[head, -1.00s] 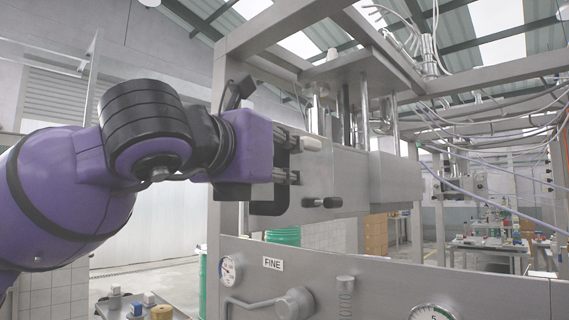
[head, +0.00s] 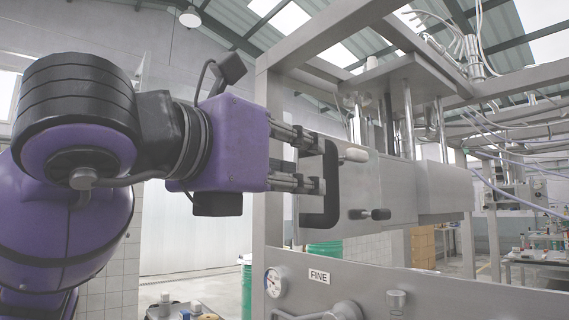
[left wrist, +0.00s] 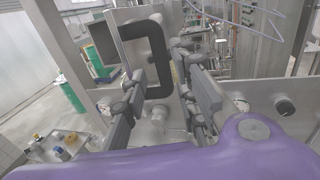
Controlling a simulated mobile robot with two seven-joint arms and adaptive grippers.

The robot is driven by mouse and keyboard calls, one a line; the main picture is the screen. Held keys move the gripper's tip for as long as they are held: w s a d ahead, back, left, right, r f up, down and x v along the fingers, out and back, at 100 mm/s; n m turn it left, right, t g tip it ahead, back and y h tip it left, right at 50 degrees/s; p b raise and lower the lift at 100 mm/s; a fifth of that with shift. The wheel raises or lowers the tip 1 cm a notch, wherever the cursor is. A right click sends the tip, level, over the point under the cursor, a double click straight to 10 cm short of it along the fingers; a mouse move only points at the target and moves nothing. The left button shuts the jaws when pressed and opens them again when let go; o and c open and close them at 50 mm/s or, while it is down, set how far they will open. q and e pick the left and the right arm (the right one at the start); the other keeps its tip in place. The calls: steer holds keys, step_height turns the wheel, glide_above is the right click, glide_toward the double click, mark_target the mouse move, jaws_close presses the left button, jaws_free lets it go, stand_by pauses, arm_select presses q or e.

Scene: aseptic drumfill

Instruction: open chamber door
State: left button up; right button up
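The chamber door (head: 362,188) is a grey metal panel on the front of a steel frame. It carries a black C-shaped handle (head: 333,192). A white-tipped peg and a dark-tipped peg stick out of the panel. My left gripper (head: 322,164) reaches in from the left at the handle. In the left wrist view its two fingers (left wrist: 163,95) are spread apart, and the black handle (left wrist: 158,55) shows between and beyond them. Contact with the handle cannot be told. The right gripper is not in view.
A lower panel carries a "FINE" label (head: 319,277) and a round gauge (head: 274,282). A steel post (head: 268,150) stands close behind the gripper. A green drum (head: 325,251) is on the floor behind. Open floor lies at the left.

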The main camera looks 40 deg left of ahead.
arm_select(q)
steer(key=shift+s+d, duration=0.2)
steer(key=shift+s, duration=1.05)
